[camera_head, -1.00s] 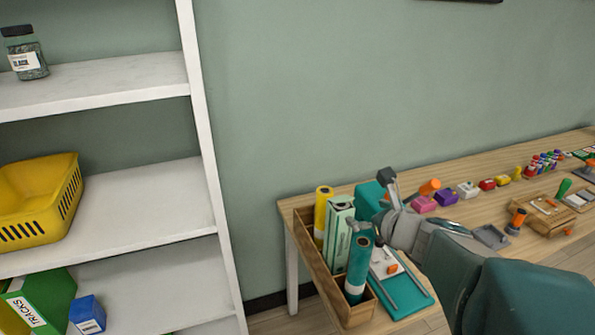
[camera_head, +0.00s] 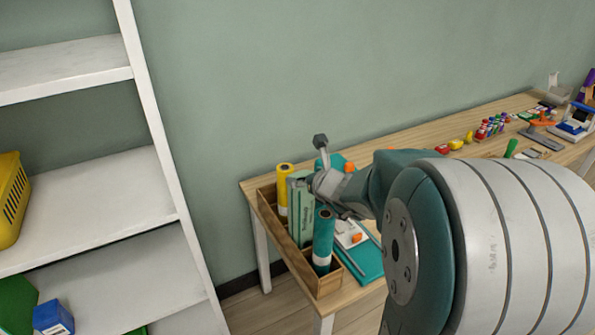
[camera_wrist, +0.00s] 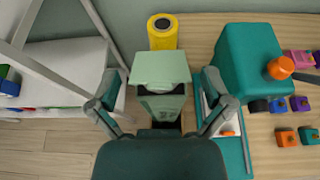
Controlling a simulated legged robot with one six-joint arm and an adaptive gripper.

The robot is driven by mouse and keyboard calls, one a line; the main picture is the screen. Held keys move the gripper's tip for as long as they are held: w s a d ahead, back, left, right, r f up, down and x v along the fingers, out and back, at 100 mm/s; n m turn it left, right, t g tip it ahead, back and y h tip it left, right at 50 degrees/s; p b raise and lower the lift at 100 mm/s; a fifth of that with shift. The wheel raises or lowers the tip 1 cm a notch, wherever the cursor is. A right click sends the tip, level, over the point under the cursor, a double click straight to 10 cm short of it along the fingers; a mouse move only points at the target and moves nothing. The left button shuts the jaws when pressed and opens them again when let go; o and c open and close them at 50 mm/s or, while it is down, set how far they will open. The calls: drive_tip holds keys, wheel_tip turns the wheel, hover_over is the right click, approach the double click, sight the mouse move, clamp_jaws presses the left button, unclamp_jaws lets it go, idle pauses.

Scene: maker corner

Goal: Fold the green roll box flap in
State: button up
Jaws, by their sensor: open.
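The pale green roll box (camera_head: 302,212) stands upright in a wooden organizer (camera_head: 298,269) at the desk's left end. In the wrist view its light green flap (camera_wrist: 160,68) shows above the box's darker open top (camera_wrist: 163,103) and looks unfolded, though its exact angle is hard to tell. My gripper (camera_head: 322,183) is at the box's top in the head view and partly covers it. In the wrist view my gripper (camera_wrist: 160,84) is open, one finger on each side of the box and flap. I cannot tell whether either finger touches.
A yellow roll (camera_head: 284,192) stands behind the box and a teal roll (camera_head: 323,241) in front, both in the organizer. A teal block (camera_wrist: 248,62) with an orange-handled tool is to the right. A white shelf (camera_head: 98,205) stands left.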

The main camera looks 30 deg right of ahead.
drive_tip(key=shift+w+f, duration=0.1)
drive_tip(key=shift+w, duration=0.15)
drive_tip(key=c, duration=1)
drive_tip(key=shift+c, duration=0.2)
drive_tip(key=shift+f, duration=0.1)
drive_tip(key=shift+s+a+f, duration=0.1)
drive_tip(key=shift+f+t, duration=0.15)
drive_tip(key=shift+t, duration=0.55)
